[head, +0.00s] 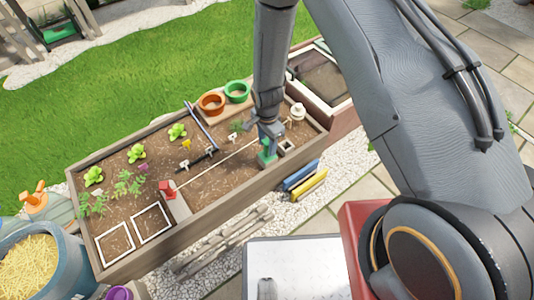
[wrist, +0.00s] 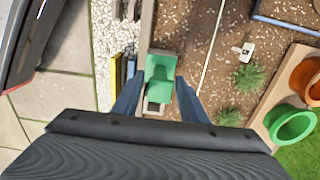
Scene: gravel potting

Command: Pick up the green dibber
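The green dibber, seen as a green blocky shape, stands at the front edge of the soil bed near its right end in the head view (head: 267,155). In the wrist view the green dibber (wrist: 161,68) is seen from above, ahead of and between the two blue fingers. My gripper (head: 270,130) is right above it in the head view. The fingers also show in the wrist view (wrist: 158,97), spread apart with a gap on both sides of the green shape. I see no contact. Its lower part is hidden.
The wooden planter (head: 220,202) holds seedlings, white labels and a pale string running from a red block (head: 168,188). An orange pot (head: 212,102) and green pot (head: 237,91) stand at the back. Blue and yellow items (head: 305,181) hang outside the front wall.

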